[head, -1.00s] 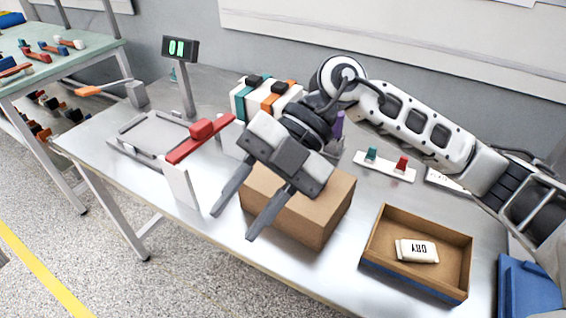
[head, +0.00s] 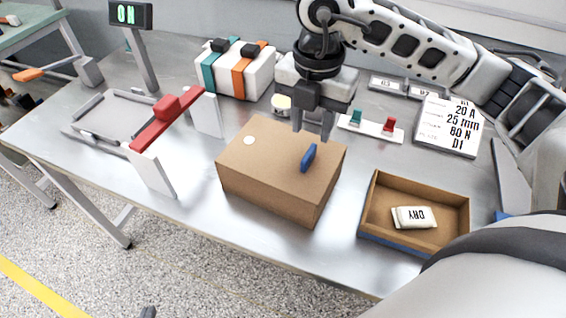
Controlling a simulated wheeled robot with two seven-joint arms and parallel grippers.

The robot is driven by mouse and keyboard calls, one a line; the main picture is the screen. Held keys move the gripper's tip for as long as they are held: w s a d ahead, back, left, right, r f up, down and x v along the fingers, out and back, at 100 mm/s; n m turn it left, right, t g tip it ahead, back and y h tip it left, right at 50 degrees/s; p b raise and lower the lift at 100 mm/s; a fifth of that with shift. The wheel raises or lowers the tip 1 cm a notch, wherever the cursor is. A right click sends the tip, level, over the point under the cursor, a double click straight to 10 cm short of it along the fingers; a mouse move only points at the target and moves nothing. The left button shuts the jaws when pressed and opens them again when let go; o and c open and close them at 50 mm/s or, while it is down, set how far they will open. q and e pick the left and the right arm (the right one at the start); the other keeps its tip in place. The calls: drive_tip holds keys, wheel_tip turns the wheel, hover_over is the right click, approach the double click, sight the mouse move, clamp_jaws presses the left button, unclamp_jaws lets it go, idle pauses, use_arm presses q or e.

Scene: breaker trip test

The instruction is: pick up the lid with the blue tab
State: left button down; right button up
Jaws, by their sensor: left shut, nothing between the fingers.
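The blue tab (head: 308,158) stands up from the top of a closed brown cardboard box (head: 265,185); that top face, the lid (head: 262,146), also bears a white round spot at its left. I cannot make out a seam between lid and box. My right gripper (head: 312,134) points down just behind the tab, its two fingers apart with nothing between them; whether they are above or behind the tab is hard to tell. Only a dark tip of my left gripper (head: 148,312) shows at the bottom edge, far from the box; it is shut and empty.
An open cardboard tray (head: 374,213) with a white packet marked DRY (head: 414,217) stands right of the box. A red-armed stand (head: 170,118) is at left. A switch plate (head: 371,126), a striped block (head: 236,74) and a label card (head: 449,127) lie behind.

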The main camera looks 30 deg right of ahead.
sight(309, 152)
drive_tip(key=shift+s+a+f+p, duration=0.15)
drive_tip(key=shift+f+p, duration=0.1)
drive_tip(key=shift+f, duration=1.2)
drive_tip(key=shift+s+f+p, duration=0.1)
drive_tip(key=shift+f+p, duration=0.1)
drive_tip(key=shift+f, duration=1.25)
clamp_jaws()
